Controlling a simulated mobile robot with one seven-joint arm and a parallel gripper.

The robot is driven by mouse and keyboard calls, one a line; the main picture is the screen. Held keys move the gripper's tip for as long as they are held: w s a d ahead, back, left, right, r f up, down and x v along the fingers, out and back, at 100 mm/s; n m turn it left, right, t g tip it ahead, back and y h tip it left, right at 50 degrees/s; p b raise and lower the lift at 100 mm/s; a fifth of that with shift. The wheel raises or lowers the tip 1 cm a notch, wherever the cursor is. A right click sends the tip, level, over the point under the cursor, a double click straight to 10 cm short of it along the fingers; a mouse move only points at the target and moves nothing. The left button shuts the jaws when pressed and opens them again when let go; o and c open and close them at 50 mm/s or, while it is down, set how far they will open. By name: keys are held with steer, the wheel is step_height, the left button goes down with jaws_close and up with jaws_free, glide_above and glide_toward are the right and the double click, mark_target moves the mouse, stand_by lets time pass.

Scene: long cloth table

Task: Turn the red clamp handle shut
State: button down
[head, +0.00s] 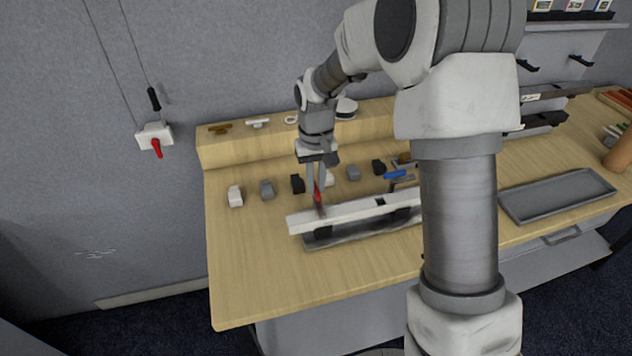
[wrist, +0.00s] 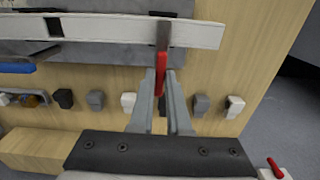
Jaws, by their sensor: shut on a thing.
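The red clamp handle (head: 318,194) is at the left part of a long white bar (head: 350,212) on the table. In the wrist view the red handle (wrist: 160,68) lies between my two fingertips, with a dark end reaching over the white bar (wrist: 110,30). My gripper (head: 316,188) points down at it from above and is shut on it; in the wrist view my gripper (wrist: 162,78) has a finger on each side. The fingers hide part of the handle, and its exact angle is hard to tell.
A blue handle (head: 395,174) lies farther right by the bar. Several small grey, black and white blocks (head: 267,190) stand in a row behind. A grey tray (head: 560,194) is at the right. A red-handled switch (head: 156,140) hangs on the wall. The table's front left is clear.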

mark_target(316, 188)
steer(key=shift+n, duration=0.3)
steer(key=c, duration=0.9)
jaws_free()
steer(key=shift+r, duration=0.1)
step_height(316, 188, up, 17)
steer(key=shift+r+p, duration=0.2)
steer(key=shift+p, duration=0.25)
